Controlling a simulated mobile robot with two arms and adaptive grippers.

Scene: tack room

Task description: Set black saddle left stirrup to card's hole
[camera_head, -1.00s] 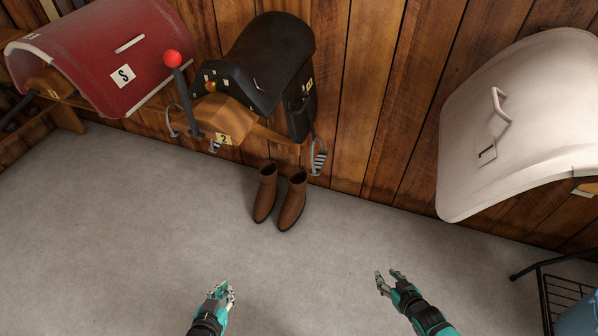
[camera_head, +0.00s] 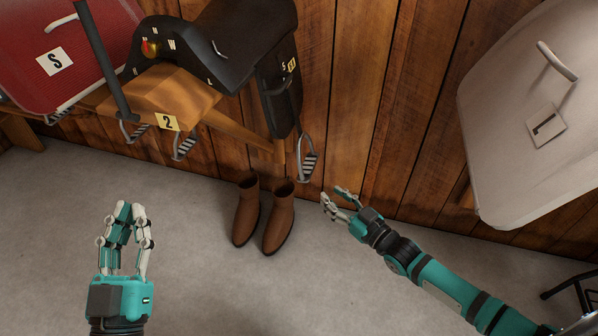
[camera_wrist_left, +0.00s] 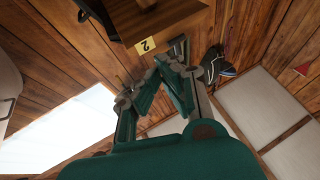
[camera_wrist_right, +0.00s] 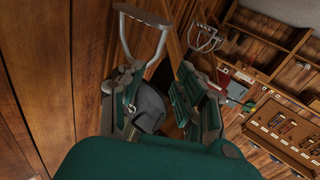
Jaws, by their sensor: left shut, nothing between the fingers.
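The black saddle (camera_head: 235,50) sits on a wooden rack against the wall. A small yellow card (camera_head: 291,65) shows on its right-hand flap; its marking is too small to read surely. A metal stirrup (camera_head: 307,166) hangs below that flap; another stirrup (camera_head: 185,147) hangs on the other side. My right gripper (camera_head: 336,198) is open and empty, just below and right of the right-hand stirrup. In the right wrist view a stirrup (camera_wrist_right: 143,30) lies just beyond its fingers, apparently not gripped. My left gripper (camera_head: 127,212) is shut and empty, above the floor at left.
A yellow card marked 2 (camera_head: 170,122) is on the rack front. Brown boots (camera_head: 263,220) stand on the floor below the saddle.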

